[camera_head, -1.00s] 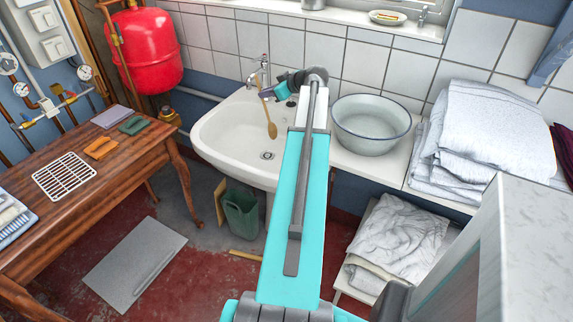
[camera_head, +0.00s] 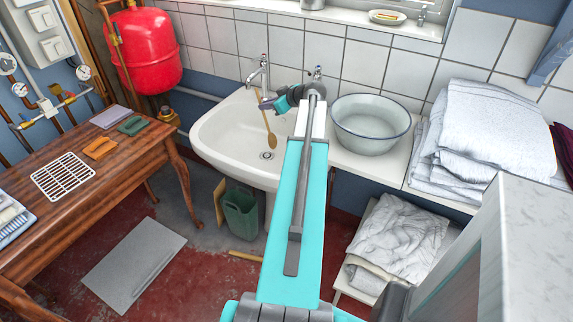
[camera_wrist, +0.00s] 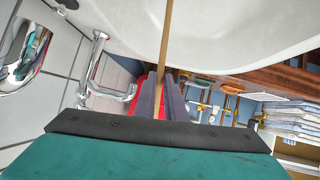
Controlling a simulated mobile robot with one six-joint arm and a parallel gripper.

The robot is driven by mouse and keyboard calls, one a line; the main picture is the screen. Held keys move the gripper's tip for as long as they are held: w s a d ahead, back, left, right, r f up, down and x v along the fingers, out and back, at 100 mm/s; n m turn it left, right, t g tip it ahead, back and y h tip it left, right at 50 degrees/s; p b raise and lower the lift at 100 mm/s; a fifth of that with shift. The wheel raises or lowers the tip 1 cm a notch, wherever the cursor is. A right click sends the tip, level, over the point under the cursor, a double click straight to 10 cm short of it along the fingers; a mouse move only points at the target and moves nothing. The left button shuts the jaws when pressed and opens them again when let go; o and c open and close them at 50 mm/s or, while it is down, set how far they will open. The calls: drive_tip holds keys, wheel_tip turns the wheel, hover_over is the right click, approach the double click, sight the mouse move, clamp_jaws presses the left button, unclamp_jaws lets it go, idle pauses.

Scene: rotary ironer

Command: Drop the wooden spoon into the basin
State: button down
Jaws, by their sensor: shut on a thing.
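The wooden spoon (camera_head: 270,132) hangs below my gripper (camera_head: 265,104), bowl end down, in front of the white sink's inner wall. My gripper is shut on its handle, which also shows between the two fingers in the wrist view (camera_wrist: 165,45). The white sink (camera_head: 215,125) stands against the tiled wall, with its drain in view. The spoon's bowl appears above the sink's hollow; whether it touches the sink I cannot tell. A white enamel basin with a dark blue rim (camera_head: 371,140) stands on the counter to the right, apart from my gripper.
Chrome taps (camera_head: 264,70) rise behind the sink close to my gripper. Folded white towels (camera_head: 490,130) lie right of the enamel basin. A wooden table (camera_head: 110,180) with sponges and a rack stands at left.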

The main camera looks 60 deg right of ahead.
drive_tip(key=c, duration=1.7)
unclamp_jaws()
drive_tip(key=shift+c, duration=0.2)
drive_tip(key=shift+r, duration=0.1)
drive_tip(key=s+a+r+b, duration=0.3)
drive_tip(key=s+a, duration=0.6)
drive_tip(key=a, duration=0.4)
drive_tip(key=shift+s+r+b, duration=0.15)
drive_tip(key=shift+r+b, duration=0.25)
drive_tip(key=shift+r, duration=0.5)
